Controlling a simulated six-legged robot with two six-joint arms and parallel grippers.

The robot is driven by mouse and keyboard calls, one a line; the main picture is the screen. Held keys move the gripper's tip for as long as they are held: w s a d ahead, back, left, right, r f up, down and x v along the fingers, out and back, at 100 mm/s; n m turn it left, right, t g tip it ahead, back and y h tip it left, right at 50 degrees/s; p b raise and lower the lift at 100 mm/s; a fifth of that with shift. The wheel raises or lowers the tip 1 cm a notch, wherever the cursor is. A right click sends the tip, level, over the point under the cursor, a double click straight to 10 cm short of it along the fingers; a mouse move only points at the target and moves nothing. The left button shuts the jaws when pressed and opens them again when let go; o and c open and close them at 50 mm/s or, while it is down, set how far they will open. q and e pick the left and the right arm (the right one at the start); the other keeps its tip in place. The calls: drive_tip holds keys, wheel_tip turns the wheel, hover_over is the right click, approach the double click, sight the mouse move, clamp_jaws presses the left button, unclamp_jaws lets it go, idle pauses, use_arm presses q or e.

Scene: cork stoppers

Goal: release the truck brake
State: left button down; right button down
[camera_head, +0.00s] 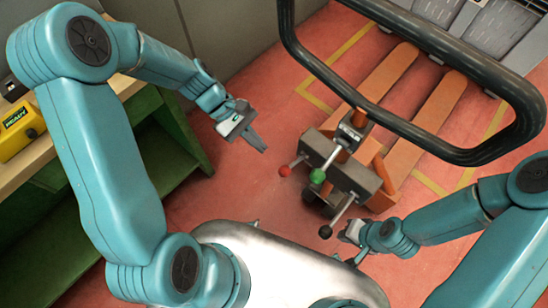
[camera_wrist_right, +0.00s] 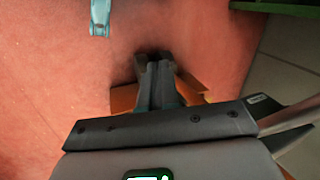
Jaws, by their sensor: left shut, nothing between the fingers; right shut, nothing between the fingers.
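The orange pallet truck (camera_head: 375,180) stands on the red floor, right of centre in the head view, its forks pointing away. Its grey head block carries levers with a red knob (camera_head: 284,171), a green knob (camera_head: 317,176) and a black knob (camera_head: 326,232). I cannot tell which works the brake. My left gripper (camera_head: 259,145) is shut and empty, left of the red knob and apart from it. My right gripper (camera_head: 350,236) is near the black knob, to its right; contact is unclear. In the right wrist view its fingers (camera_wrist_right: 158,85) are shut and empty.
A thick black handle loop (camera_head: 410,132) arches over the truck. A wooden bench (camera_head: 35,158) with green sides and a yellow box (camera_head: 20,128) stands at left. Yellow lines mark the floor around the forks. Open red floor lies between my left gripper and the truck.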

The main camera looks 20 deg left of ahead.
sight(281, 168)
use_arm(q)
drive_tip(key=x, duration=0.7)
use_arm(e)
drive_tip(key=shift+f, duration=0.3)
use_arm(q)
drive_tip(key=shift+w+b, duration=0.1)
drive_tip(key=shift+b, duration=0.2)
